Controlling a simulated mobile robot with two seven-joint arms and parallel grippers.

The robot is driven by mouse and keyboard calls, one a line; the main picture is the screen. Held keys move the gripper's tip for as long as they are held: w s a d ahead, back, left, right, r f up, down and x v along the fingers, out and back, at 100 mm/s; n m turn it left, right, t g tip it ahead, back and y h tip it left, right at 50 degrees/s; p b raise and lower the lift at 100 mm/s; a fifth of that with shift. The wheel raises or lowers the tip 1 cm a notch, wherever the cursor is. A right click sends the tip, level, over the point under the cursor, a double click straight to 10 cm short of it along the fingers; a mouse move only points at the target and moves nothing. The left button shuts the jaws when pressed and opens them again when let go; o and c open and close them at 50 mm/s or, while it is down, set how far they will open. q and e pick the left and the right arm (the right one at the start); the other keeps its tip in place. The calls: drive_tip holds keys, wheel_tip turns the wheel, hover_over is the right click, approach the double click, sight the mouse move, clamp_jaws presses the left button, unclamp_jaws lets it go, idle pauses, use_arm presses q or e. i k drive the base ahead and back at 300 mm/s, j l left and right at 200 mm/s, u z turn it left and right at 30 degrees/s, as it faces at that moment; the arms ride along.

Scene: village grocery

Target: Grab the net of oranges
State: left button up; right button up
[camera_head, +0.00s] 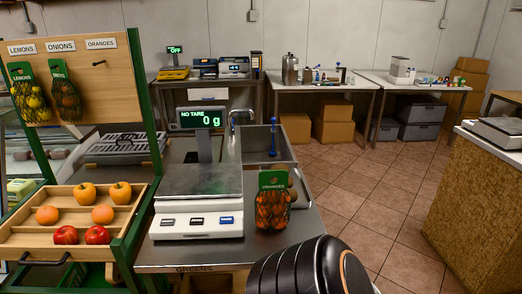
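The net of oranges (272,211) stands upright on the metal counter, just right of the weighing scale. No gripper fingers show in this view, on the net or elsewhere.
The scale (199,228) reads 0 g with an empty plate. A sink (268,146) lies behind the net. On the left, a wooden board (92,75) holds hanging nets of lemons (29,98) and onions (66,98). A fruit tray (75,240) sits below. Tiled floor is open to the right.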

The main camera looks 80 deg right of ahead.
sight(269, 202)
drive_tip(key=z, duration=2.5)
